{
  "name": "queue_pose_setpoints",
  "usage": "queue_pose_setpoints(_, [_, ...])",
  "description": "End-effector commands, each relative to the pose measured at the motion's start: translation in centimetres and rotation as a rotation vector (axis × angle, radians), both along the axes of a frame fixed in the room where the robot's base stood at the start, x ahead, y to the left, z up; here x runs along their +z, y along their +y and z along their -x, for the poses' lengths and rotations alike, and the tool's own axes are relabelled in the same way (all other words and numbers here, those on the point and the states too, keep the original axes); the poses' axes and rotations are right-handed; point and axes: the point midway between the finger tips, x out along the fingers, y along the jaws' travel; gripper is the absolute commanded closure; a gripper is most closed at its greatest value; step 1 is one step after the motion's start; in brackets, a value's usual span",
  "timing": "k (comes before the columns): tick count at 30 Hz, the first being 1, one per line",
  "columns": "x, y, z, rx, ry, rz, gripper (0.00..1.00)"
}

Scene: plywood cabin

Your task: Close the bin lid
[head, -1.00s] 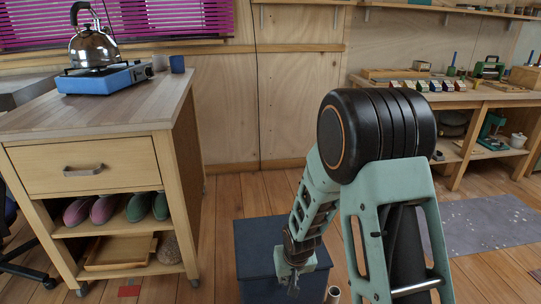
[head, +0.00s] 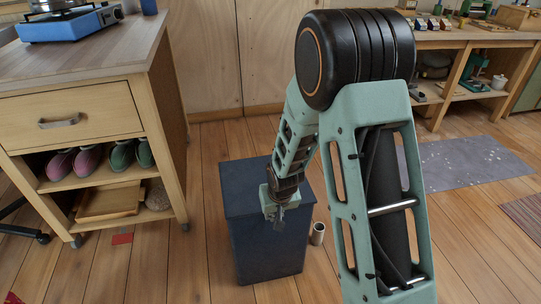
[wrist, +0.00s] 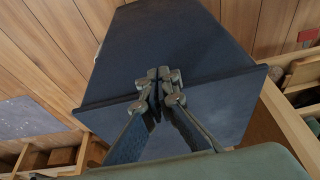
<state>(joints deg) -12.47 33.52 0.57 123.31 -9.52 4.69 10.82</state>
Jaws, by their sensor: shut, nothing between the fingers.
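The dark blue bin (head: 268,250) stands on the plank floor, low in the middle of the head view. Its lid (head: 245,180) lies flat across the top, with no gap visible along the front edge. My gripper (head: 279,224) is shut and empty at the lid's front edge, its fingertips in front of the bin's front face. In the wrist view the shut fingertips (wrist: 159,77) reach past the lid's edge, over the front face (wrist: 170,35). The lid's top (wrist: 195,120) shows behind the fingers. I cannot tell whether they touch it. My arm hides part of the lid's right side.
A wooden cabinet (head: 75,118) with a drawer and shelves stands at the left. A small open-ended tube (head: 317,233) stands on the floor right of the bin. A grey mat (head: 465,168) lies further right.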

Motion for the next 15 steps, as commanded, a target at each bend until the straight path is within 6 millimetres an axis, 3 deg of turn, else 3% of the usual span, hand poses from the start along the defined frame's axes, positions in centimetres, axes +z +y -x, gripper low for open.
queue_pose_setpoints(1, [-0.9,-0.1,0.7,0.001,0.018,0.004,1.0])
queue_pose_setpoints(5, [0.4,-0.2,1.1,0.001,0.018,0.004,1.0])
queue_pose_setpoints(15, [6.1,-0.5,2.4,-0.002,0.0,-0.001,1.0])
